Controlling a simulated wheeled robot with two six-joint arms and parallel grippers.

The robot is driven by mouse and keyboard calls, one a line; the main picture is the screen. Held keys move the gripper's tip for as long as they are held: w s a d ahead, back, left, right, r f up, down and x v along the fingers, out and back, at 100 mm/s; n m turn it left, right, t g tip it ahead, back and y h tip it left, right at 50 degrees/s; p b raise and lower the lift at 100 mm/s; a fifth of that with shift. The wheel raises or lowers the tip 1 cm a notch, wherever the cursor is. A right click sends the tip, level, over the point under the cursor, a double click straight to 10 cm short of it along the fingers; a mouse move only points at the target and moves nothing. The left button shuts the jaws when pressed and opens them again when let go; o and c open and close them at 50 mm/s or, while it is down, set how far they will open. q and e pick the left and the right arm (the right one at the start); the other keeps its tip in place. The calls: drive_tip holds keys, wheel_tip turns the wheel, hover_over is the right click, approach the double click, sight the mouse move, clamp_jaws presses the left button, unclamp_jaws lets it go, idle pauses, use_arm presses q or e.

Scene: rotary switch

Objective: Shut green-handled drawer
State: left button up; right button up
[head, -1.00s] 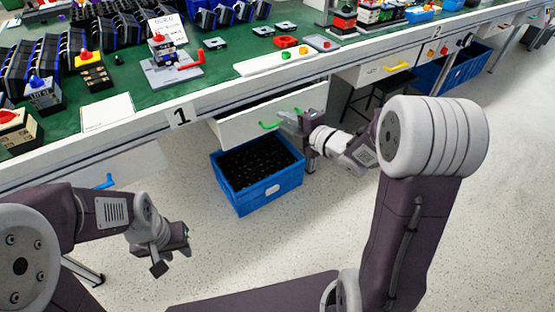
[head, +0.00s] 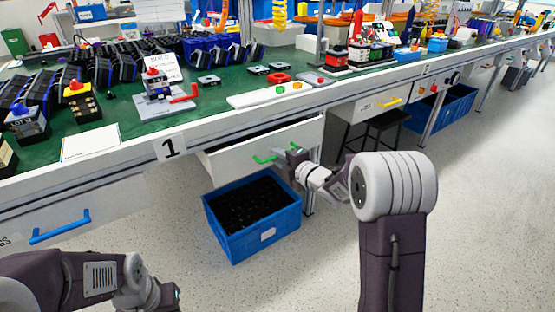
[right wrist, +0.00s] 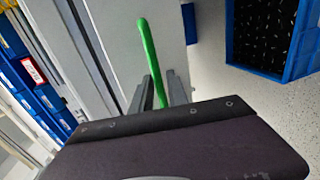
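The green-handled drawer (head: 230,164) sits under the table, pulled partly out, with a dark gap above its front. Its green handle (head: 264,159) shows beside my right gripper (head: 294,156), which partly hides it. In the right wrist view the green handle (right wrist: 148,45) runs down between the two fingers of my right gripper (right wrist: 160,90). The fingers stand apart around the handle, with a visible gap on the right side. My left gripper (head: 168,297) is at the bottom left, away from the drawer and mostly cut off by the frame edge.
A blue crate (head: 262,240) with dark contents stands on the floor below the drawer. A blue-handled drawer (head: 60,226) is at left, a yellow-handled one (head: 372,106) at right. A black stool (head: 388,120) stands to the right. Open floor lies in front.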

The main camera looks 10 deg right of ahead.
drive_tip(key=shift+w, duration=0.1)
clamp_jaws()
idle(1.4)
